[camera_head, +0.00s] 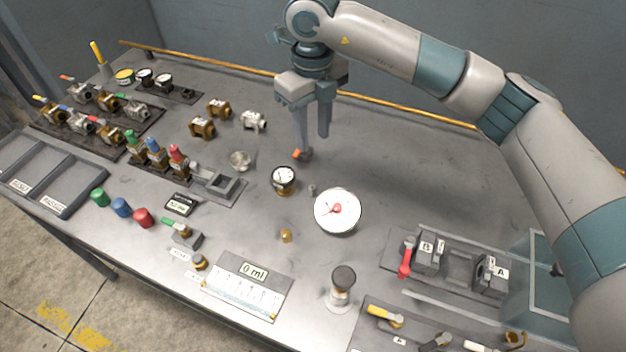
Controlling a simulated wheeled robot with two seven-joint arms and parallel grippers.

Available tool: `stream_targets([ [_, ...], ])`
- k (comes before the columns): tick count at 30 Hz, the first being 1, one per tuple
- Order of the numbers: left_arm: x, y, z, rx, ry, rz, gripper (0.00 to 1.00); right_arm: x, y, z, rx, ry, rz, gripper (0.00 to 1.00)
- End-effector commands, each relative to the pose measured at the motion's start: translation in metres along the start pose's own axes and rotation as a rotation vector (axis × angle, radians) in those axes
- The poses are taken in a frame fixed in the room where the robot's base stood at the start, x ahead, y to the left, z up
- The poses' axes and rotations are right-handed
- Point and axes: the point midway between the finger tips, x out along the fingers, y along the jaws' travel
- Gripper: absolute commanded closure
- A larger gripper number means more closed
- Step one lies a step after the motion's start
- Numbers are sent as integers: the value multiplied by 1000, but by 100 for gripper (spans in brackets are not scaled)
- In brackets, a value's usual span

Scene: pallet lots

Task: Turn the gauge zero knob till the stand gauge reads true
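The large round white dial gauge (337,209) with a red needle and red hub stands right of the table's middle. Its needle points left and slightly down; the scale is too small to read. A smaller dark-rimmed gauge with brass (284,181) stands to its left. A small grey knob-like piece (311,190) lies between them; I cannot tell whether it is the zero knob. My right gripper (313,144) points down behind both gauges, its fingers parted. A small orange-tipped grey piece (304,154) shows at its left fingertip; contact is unclear. My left gripper is not in view.
A small brass piece (286,236) and a "0 ml" panel (246,288) lie in front. A dark-topped cylinder (342,287) stands front right, near the A/B block fixture (457,264). Valves (97,112) crowd the left. The back right tabletop is clear.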

Motion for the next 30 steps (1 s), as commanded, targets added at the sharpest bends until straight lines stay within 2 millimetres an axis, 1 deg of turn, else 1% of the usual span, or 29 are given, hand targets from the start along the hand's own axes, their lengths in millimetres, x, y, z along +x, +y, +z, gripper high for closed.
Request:
stream_targets([
  [7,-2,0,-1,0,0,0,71,4,0,0,0,1,1,66],
  [13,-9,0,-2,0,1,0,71,20,0,0,0,2,2,66],
  [20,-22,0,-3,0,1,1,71,55,1,-1,1,4,2,66],
  [30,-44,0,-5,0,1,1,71,117,1,-2,1,5,2,66],
])
